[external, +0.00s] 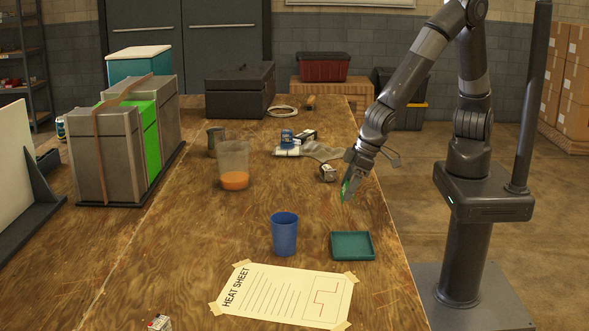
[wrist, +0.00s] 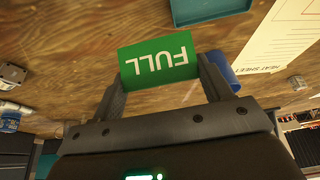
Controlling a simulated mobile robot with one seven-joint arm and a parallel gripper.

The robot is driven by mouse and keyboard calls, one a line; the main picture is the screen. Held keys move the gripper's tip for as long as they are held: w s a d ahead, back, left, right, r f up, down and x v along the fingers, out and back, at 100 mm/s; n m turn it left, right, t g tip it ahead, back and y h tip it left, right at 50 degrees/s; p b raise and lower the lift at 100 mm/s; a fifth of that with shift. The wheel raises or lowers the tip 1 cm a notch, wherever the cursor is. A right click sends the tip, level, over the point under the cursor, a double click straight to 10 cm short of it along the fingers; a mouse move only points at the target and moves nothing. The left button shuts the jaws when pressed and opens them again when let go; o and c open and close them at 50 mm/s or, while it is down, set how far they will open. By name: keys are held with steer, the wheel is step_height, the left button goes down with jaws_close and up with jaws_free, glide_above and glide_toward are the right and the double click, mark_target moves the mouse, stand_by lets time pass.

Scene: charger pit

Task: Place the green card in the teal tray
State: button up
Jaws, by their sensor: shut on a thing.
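The green card (wrist: 158,60), printed "FULL", is between the two fingers of my gripper (wrist: 160,85) in the wrist view. In the external view the card (external: 346,187) shows as a small green patch at my gripper (external: 350,182), above the table. My gripper is shut on it. The teal tray (external: 368,254) lies on the table near its right edge, in front of my gripper and apart from the card. It looks empty. The tray (wrist: 205,9) also shows at the top of the wrist view, beyond the card.
A blue cup (external: 284,234) stands just left of the tray. A taped heat sheet (external: 285,296) lies in front. A clear cup with orange contents (external: 234,170) stands farther left. A small metallic block (external: 327,173) and a grey cloth (external: 322,152) lie near my gripper.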

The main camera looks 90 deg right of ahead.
steer(key=a+f, duration=0.2)
steer(key=a, duration=0.1)
steer(key=a+f, duration=0.2)
steer(key=a, duration=0.1)
steer(key=a+f, duration=0.1)
steer(key=a, duration=0.2)
steer(key=shift+s+a+f, duration=0.25)
steer(key=shift+s+f, duration=0.1)
steer(key=shift+f, duration=1.95)
steer(key=shift+f, duration=0.1)
steer(key=o, duration=0.9)
steer(key=v, duration=1.2)
